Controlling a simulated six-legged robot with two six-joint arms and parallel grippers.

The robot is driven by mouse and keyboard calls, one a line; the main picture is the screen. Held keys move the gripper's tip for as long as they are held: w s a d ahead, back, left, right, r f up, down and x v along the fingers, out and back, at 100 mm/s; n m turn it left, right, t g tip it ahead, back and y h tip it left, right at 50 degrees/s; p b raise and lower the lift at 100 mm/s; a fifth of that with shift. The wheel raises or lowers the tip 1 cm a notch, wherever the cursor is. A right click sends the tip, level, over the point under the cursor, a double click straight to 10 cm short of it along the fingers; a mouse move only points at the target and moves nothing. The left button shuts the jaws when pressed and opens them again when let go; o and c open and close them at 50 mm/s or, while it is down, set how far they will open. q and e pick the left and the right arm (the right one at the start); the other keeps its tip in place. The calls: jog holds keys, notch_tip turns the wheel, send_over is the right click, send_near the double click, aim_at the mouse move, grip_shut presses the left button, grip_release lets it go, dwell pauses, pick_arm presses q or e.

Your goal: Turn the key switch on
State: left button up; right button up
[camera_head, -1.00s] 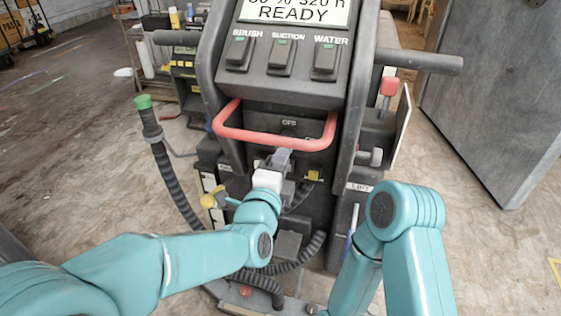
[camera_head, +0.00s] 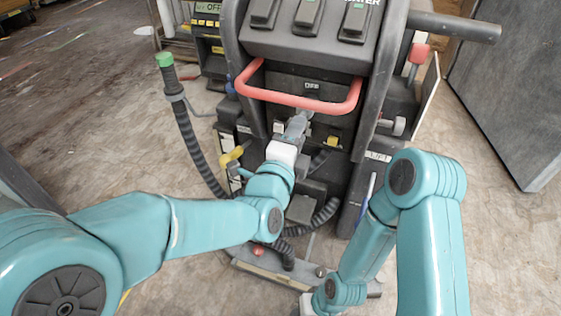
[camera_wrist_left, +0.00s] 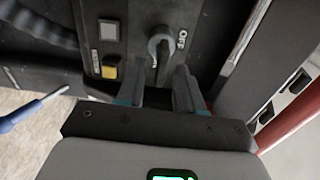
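The key switch (camera_wrist_left: 161,44) is a round grey-rimmed switch with a dark key on the black panel, beside a small white label. It shows in the left wrist view; in the head view I cannot make it out behind the gripper and under the red handle. My left gripper (camera_wrist_left: 158,82) is open, its two fingers apart, with the key just beyond and between the fingertips. In the head view the left gripper (camera_head: 297,128) points at the panel below the red handle. My right arm hangs at the lower right; its fingers are out of frame.
The red handle (camera_head: 300,101) arches just above my left gripper. A yellow button (camera_wrist_left: 109,72) and a pale square button (camera_wrist_left: 109,30) sit left of the switch. A ribbed hose (camera_head: 195,145) hangs left. Floor is open on the left.

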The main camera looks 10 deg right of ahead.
pick_arm(q)
jog(key=p+v, duration=0.1)
jog(key=v, duration=1.2)
jog(key=shift+s, duration=0.2)
jog(key=shift+a, duration=0.15)
